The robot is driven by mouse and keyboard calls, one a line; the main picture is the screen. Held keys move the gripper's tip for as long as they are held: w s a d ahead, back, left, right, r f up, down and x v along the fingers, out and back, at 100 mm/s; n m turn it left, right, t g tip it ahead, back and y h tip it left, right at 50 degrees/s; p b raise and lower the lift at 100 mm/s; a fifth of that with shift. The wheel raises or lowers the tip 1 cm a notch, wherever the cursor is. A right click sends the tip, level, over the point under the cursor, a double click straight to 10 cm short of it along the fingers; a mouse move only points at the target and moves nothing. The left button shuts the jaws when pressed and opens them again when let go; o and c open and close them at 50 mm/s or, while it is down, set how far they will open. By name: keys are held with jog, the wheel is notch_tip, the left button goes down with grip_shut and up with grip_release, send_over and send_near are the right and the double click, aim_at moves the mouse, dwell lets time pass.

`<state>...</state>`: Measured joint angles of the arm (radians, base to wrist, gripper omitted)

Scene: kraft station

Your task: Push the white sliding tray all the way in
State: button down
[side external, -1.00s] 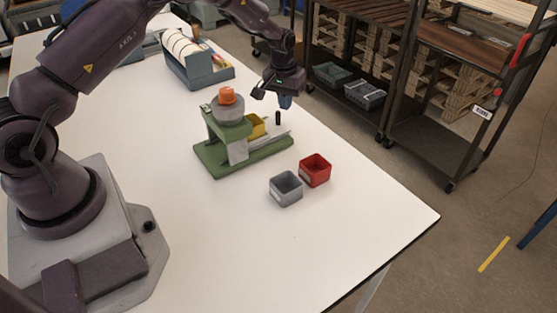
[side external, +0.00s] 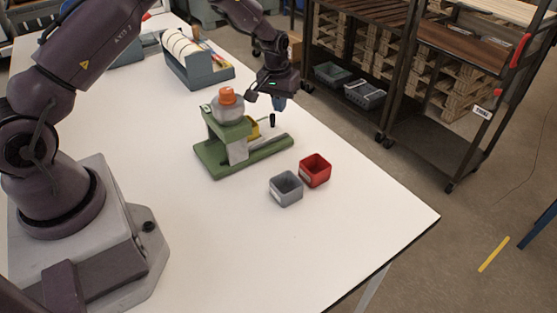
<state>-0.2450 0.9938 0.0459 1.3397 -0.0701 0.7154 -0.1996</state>
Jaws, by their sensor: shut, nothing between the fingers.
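The green dispenser stand (side external: 215,160) is on the white table, with an orange-capped container (side external: 227,106) on top. The white sliding tray (side external: 264,137) sits low in the stand, its inner part hidden under the stand's top. A yellow cup (side external: 254,131) is on the tray, partly hidden behind the stand's upright. A black upright post (side external: 272,120) stands at the tray's outer end. My gripper (side external: 279,104) is shut and empty, just above and beside the post. I cannot tell whether they touch.
A grey bin (side external: 286,189) and a red bin (side external: 315,170) stand in front of the stand. A blue-grey rack (side external: 205,72) stands behind it. The table's right edge is beyond the bins.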

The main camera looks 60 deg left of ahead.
aim_at(271, 119)
jog(key=shift+g, duration=0.7)
jog(key=s+f, duration=0.1)
jog(key=f, duration=0.1)
jog(key=s+f, duration=0.1)
jog(key=f, duration=0.1)
jog(key=shift+s+a, duration=0.15)
jog(key=shift+s, duration=0.05)
jog(key=shift+r, duration=1.7)
jog(key=shift+w+d+r, duration=0.1)
jog(key=shift+d+r, duration=0.05)
jog(key=shift+r, duration=0.8)
jog(key=shift+w+d+r, duration=0.1)
jog(key=shift+r, duration=0.8)
